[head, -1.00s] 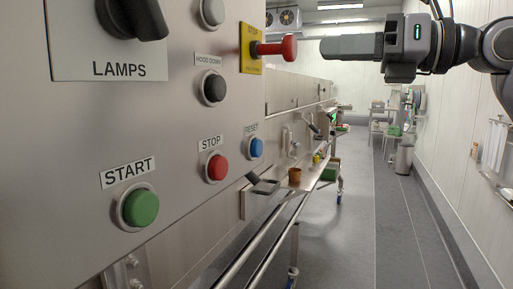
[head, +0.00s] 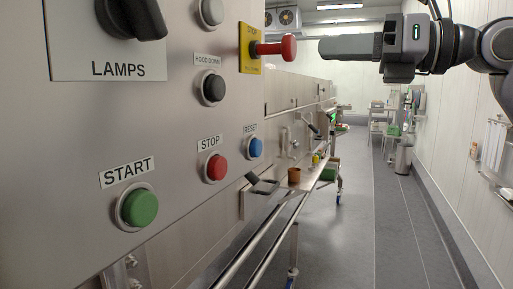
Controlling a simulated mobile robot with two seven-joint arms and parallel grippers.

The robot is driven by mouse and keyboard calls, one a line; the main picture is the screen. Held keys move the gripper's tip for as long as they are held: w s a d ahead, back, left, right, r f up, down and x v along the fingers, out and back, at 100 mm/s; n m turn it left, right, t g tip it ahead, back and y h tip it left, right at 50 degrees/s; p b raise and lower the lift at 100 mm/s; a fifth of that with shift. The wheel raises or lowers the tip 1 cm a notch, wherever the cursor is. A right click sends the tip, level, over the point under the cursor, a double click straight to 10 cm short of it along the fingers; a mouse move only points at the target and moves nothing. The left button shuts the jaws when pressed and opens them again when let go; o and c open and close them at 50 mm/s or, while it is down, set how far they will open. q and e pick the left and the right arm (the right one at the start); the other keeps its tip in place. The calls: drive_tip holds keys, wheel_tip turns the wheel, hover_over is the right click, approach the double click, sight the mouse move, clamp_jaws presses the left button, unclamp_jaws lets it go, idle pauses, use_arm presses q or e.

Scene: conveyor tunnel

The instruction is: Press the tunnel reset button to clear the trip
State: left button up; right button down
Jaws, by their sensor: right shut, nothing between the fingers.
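The blue RESET button (head: 255,148) sits on the steel control panel (head: 100,230), under its label, right of the red STOP button (head: 216,168). My right gripper (head: 323,47) comes in from the right at the top, shut and empty, with its fingers pointing left. In the picture its tips are just right of the red mushroom-head emergency stop (head: 289,47) on a yellow plate, with a small gap between. The gripper is above and right of the RESET button and apart from it. My left gripper is not in view.
A green START button (head: 139,208), a black HOOD DOWN button (head: 212,88) and a LAMPS knob (head: 135,18) share the panel. Below it, steel rails (head: 262,240) run along the conveyor. The floor aisle (head: 350,230) to the right is clear.

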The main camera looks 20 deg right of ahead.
drive_tip(key=s+a+f+g+y, duration=0.35)
drive_tip(key=a+g+y, duration=0.35)
drive_tip(key=a+y, duration=0.25)
drive_tip(key=w+d+f+m+t+h, duration=0.1)
drive_tip(key=d+f+m+t+h, duration=0.2)
drive_tip(key=m+t, duration=0.3)
drive_tip(key=d+f+m+t+h, duration=0.3)
drive_tip(key=f+m+t+h, duration=0.1)
drive_tip(key=m, duration=1.2)
drive_tip(key=w+d+f+m+t+h, duration=0.1)
drive_tip(key=d+f+m+t+h, duration=0.2)
drive_tip(key=f+m+t, duration=0.3)
drive_tip(key=d+m+t, duration=0.1)
drive_tip(key=m+t, duration=0.1)
drive_tip(key=m, duration=0.3)
drive_tip(key=shift+w+h, duration=0.3)
drive_tip(key=shift+h, duration=0.05)
drive_tip(key=shift+a, duration=0.1)
